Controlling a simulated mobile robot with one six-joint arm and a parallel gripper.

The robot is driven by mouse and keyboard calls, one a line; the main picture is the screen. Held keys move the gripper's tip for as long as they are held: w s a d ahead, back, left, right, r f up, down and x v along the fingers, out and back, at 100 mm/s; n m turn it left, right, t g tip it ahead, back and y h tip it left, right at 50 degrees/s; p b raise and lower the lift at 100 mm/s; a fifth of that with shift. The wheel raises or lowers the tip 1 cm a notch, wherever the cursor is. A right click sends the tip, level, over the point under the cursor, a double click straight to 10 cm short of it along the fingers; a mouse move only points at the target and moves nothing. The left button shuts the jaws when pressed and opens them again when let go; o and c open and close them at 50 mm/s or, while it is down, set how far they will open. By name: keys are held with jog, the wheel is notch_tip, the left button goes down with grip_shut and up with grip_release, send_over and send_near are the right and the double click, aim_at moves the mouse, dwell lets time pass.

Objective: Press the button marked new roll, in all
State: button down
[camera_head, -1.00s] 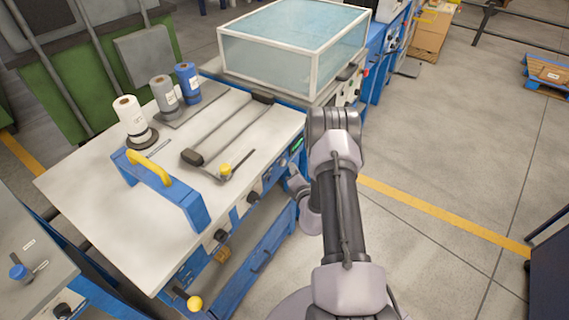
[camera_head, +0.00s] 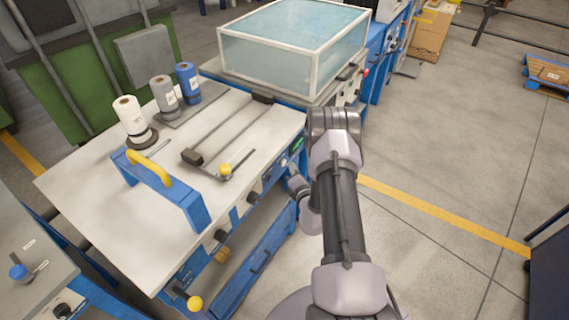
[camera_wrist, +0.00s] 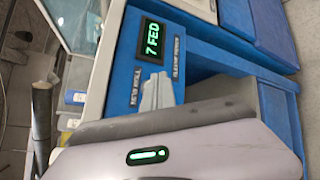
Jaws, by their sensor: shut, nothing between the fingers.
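The blue control panel (camera_wrist: 122,77) fills the middle of the wrist view, turned on its side. Its lit display (camera_wrist: 152,38) reads "7 FED" in green. The new roll label (camera_wrist: 135,88) is on the panel below the display, and a second label (camera_wrist: 177,57), hard to read, is to its right. My gripper (camera_wrist: 157,90) is shut and empty, its pale fingertips over the panel between the two labels. The new roll button itself is hidden, and I cannot tell whether the fingertips touch it. The display also shows small in the head view (camera_head: 297,144); my gripper is hidden there behind my arm.
The panel is on the front of a pale-topped bench (camera_head: 90,205) with a blue, yellow-handled frame (camera_head: 160,190). Several rolls, including a blue roll (camera_head: 187,83), stand on top. A clear-walled box (camera_head: 290,45) is behind. Open floor (camera_head: 440,160) lies to the right.

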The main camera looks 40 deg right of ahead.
jog(key=shift+w, duration=0.1)
dwell(0.3)
jog(key=shift+w+a, duration=0.2)
jog(key=shift+w, duration=0.1)
jog(key=shift+w+a, duration=0.1)
jog(key=shift+w, duration=0.2)
dwell(0.6)
jog(key=shift+s, duration=0.1)
jog(key=shift+s+d, duration=0.3)
jog(key=shift+s, duration=0.3)
jog(key=s, duration=0.1)
jog(key=s+d, duration=0.1)
jog(key=s, duration=0.1)
jog(key=s+d, duration=0.1)
jog(key=shift+s, duration=0.35)
dwell(0.7)
